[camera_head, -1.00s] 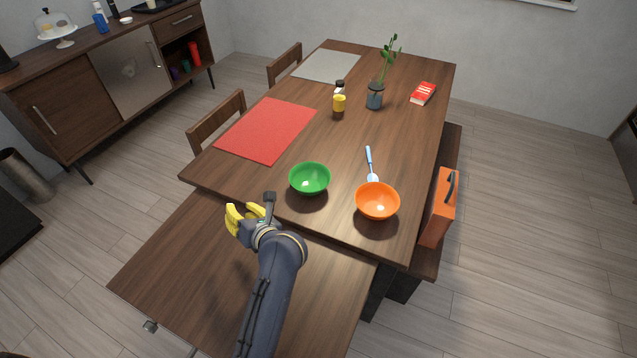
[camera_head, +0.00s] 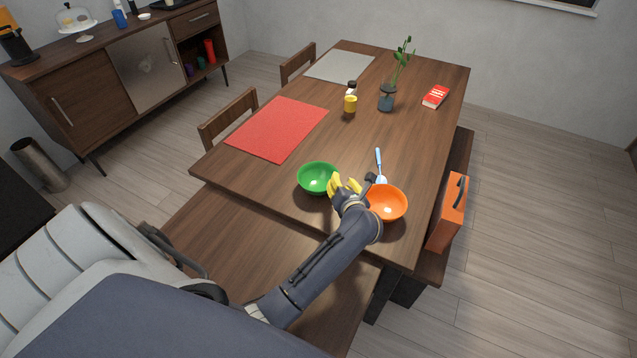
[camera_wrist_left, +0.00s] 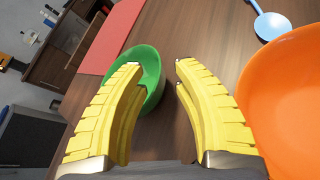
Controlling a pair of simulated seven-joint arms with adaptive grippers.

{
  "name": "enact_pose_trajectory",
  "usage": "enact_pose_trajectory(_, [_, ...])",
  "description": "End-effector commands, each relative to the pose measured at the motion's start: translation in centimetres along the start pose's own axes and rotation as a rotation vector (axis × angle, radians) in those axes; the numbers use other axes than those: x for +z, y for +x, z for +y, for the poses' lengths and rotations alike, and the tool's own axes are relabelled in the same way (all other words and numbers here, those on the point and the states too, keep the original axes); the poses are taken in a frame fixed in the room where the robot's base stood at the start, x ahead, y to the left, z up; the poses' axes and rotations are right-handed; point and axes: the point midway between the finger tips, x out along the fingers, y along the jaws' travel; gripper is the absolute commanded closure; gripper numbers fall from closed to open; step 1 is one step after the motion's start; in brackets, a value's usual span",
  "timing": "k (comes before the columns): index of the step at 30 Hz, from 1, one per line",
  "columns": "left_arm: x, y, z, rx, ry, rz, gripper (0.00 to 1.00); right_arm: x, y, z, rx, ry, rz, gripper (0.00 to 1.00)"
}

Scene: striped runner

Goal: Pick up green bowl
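The green bowl (camera_head: 316,178) stands upright on the near end of the wooden table. It also shows in the left wrist view (camera_wrist_left: 150,72), beyond my fingers and partly hidden by the left one. My left gripper (camera_head: 346,184) has yellow fingers and is over the table at the bowl's right side. In the left wrist view its fingers (camera_wrist_left: 157,65) are spread apart with nothing held between them. One finger overlaps the bowl in that view; I cannot tell whether it touches. My right gripper is not in view.
An orange bowl (camera_head: 387,205) stands close to the right of my left gripper. A blue-handled spoon (camera_head: 379,165) lies behind it. The table's middle is clear.

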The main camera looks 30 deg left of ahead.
Motion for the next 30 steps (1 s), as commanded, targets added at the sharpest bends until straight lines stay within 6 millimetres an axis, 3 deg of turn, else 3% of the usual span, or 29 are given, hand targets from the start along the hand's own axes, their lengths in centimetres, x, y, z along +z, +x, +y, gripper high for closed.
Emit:
enact_pose_trajectory(7, [0.0, 1.1, 0.1, 0.001, 0.001, 0.000, 0.71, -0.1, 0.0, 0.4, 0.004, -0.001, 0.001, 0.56])
enact_pose_trajectory(18, [-0.3, 5.2, 0.2, 0.000, 0.001, -0.001, 0.71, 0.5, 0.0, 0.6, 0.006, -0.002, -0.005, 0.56])
enact_pose_trajectory(30, [-0.3, 5.7, 0.2, -0.001, -0.001, 0.000, 0.71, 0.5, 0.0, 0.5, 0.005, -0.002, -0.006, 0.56])
